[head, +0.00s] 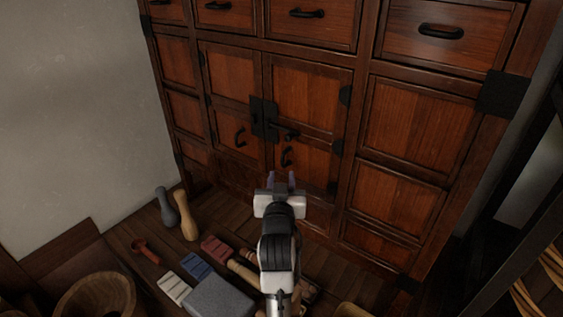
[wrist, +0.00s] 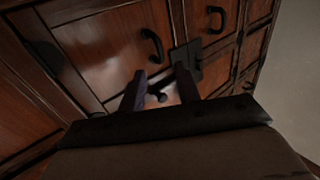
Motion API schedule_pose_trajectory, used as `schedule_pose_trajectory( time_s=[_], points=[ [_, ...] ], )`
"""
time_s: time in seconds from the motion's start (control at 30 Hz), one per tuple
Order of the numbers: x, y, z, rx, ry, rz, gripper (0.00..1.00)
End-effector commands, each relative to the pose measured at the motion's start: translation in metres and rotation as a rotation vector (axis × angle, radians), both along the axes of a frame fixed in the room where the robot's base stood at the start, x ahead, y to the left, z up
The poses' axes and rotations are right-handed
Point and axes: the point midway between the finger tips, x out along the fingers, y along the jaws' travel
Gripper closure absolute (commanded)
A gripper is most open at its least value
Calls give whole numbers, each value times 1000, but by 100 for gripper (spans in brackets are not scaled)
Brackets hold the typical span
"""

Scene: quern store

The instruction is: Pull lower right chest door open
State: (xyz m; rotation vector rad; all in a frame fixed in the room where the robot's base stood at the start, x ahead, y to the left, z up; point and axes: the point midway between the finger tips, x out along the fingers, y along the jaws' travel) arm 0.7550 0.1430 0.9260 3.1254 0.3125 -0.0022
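The wooden chest (head: 420,120) has a pair of doors in its lower middle. In the wrist view this handle (wrist: 152,47) is beyond my fingers, and the view seems turned over. Contact is not visible.
The left door's handle (head: 240,137) is close by. Drawers with handles (head: 307,13) run above. On the floor lie a grey block (head: 218,298), a tan pestle-like piece (head: 186,215), a wooden bowl (head: 97,297) and several small items. A dark frame (head: 510,185) stands right.

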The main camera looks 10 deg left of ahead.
Motion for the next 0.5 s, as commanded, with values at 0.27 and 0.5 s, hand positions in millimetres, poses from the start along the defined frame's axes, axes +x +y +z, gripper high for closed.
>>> schedule_pose_trajectory(
  time_s=[0.27, 0.5],
  points=[
    [48, 10, 2, 1, -1, 1, 67],
    [61, 13, 1, 0, -2, 1, 67]
  ],
)
